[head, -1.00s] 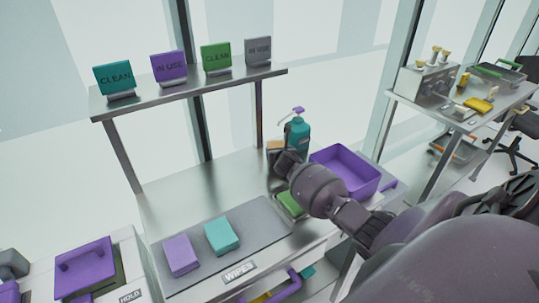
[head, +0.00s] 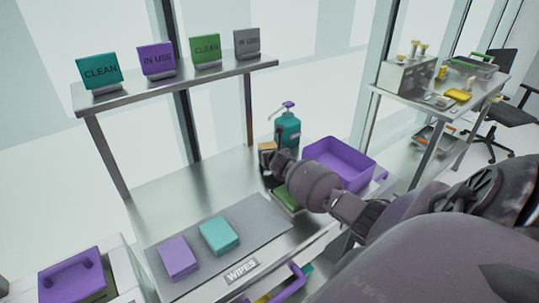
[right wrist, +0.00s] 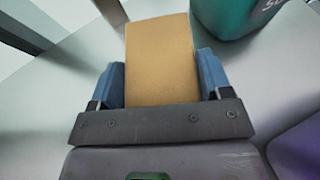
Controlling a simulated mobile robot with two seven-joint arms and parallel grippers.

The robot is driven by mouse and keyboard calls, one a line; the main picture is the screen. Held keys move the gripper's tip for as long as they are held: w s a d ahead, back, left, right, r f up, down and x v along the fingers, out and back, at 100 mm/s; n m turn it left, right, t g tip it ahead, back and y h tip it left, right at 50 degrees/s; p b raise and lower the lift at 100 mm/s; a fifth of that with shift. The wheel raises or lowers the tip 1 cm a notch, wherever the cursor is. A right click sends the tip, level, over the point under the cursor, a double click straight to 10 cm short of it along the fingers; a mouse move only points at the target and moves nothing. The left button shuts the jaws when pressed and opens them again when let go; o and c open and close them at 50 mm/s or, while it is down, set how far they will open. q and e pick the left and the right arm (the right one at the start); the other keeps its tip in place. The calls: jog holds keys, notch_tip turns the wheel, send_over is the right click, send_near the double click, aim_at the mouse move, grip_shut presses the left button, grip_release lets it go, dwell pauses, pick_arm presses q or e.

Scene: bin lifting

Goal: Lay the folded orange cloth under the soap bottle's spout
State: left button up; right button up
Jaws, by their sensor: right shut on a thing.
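The folded orange cloth (head: 266,147) is held in my right gripper (head: 270,160), above the steel counter just left of the soap bottle. In the right wrist view the cloth (right wrist: 160,55) stands out between the two blue finger pads of the gripper (right wrist: 160,85). The teal soap bottle (head: 288,134) stands upright with a purple pump. Its spout (head: 274,114) points left, roughly above the cloth. The bottle (right wrist: 235,15) also shows in the right wrist view, close to the cloth's right. I cannot tell whether the cloth touches the counter. My left gripper is out of view.
A purple bin (head: 340,165) stands right of the bottle. A grey mat (head: 205,265) holds purple (head: 178,257) and teal (head: 219,236) folded cloths; a green cloth (head: 287,199) lies partly under my arm. A raised shelf (head: 180,85) carries several signs. Counter (head: 175,190) left of the cloth is clear.

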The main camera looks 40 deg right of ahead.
jog(key=shift+f, duration=0.2)
jog(key=o, duration=0.9)
jog(key=shift+r, duration=0.25)
jog(key=shift+s+a, duration=0.15)
jog(key=shift+s, duration=0.05)
jog(key=p+v, duration=0.2)
jog(key=v, duration=0.9)
jog(key=shift+s+a+r+p, duration=0.1)
jog(key=shift+s+p, duration=0.05)
jog(key=shift+p, duration=0.15)
